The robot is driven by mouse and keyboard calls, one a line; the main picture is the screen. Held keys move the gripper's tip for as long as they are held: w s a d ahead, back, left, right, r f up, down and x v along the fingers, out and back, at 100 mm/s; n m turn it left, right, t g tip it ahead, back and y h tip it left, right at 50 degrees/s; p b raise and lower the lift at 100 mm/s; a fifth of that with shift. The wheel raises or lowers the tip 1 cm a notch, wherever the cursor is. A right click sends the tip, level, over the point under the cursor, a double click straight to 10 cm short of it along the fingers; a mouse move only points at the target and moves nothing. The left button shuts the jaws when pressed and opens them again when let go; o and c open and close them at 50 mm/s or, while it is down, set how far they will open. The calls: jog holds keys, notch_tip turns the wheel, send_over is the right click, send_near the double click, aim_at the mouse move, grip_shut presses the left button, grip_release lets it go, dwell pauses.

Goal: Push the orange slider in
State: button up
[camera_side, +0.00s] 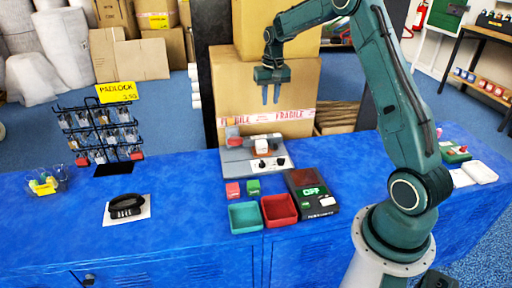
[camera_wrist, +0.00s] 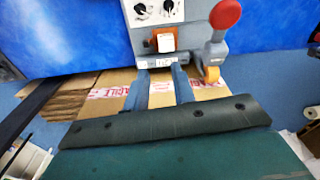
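A grey device (camera_side: 250,163) with two dark dials stands on the blue table in the side view; it also shows at the top of the wrist view (camera_wrist: 150,62). An orange block with a pale top (camera_side: 262,146) sits on it, seen also in the wrist view (camera_wrist: 163,42). A grey lever with a red knob (camera_wrist: 225,14) and a small orange end piece (camera_wrist: 211,74) is beside the block. I cannot tell for certain which orange part is the slider. My gripper (camera_side: 270,102) hangs above and behind the device, apart from it. Its fingers (camera_wrist: 162,78) are parted and empty.
In front of the device are small red (camera_side: 232,190) and green (camera_side: 253,187) blocks, a teal tray (camera_side: 245,229), a red tray (camera_side: 279,221) and a dark box (camera_side: 318,206). A padlock rack (camera_side: 100,135) stands left. Cartons (camera_side: 240,90) stand behind the table.

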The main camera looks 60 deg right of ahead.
jog(key=m, duration=0.1)
send_over(275, 144)
notch_tip(275, 144, down, 8)
jog(key=shift+s+f+g, duration=0.1)
jog(key=shift+g, duration=0.2)
notch_tip(275, 144, down, 14)
jog(key=shift+r, duration=0.1)
dwell(0.4)
jog(key=shift+c, duration=0.4)
jog(key=shift+a, duration=0.1)
grip_shut()
